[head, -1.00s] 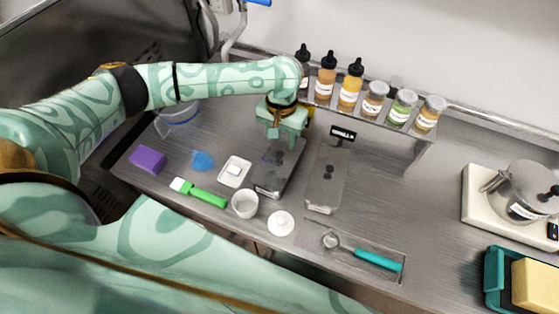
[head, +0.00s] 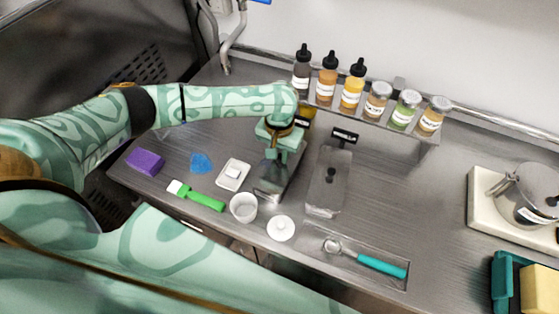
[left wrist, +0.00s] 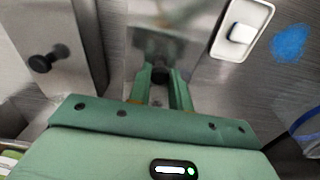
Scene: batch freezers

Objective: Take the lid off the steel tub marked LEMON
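Two narrow steel tubs with dark-knobbed lids stand side by side in the head view. The left tub (head: 270,190) is partly hidden under my left gripper (head: 274,153), and no label shows on it. The right tub (head: 325,190) has a lid with a black knob (head: 331,173) and a black sign (head: 344,136) behind it, too small to read surely. In the left wrist view my left gripper (left wrist: 160,82) points down at the left lid (left wrist: 165,45), its fingers close on both sides of the black knob (left wrist: 158,73). The lid lies on the tub. My right gripper is not in view.
Bottles and jars (head: 376,97) line a shelf behind the tubs. In front are a white cup (head: 243,207), a white round lid (head: 281,228), a green-handled brush (head: 206,201), a white dish (head: 233,175) and a teal-handled scoop (head: 380,265).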

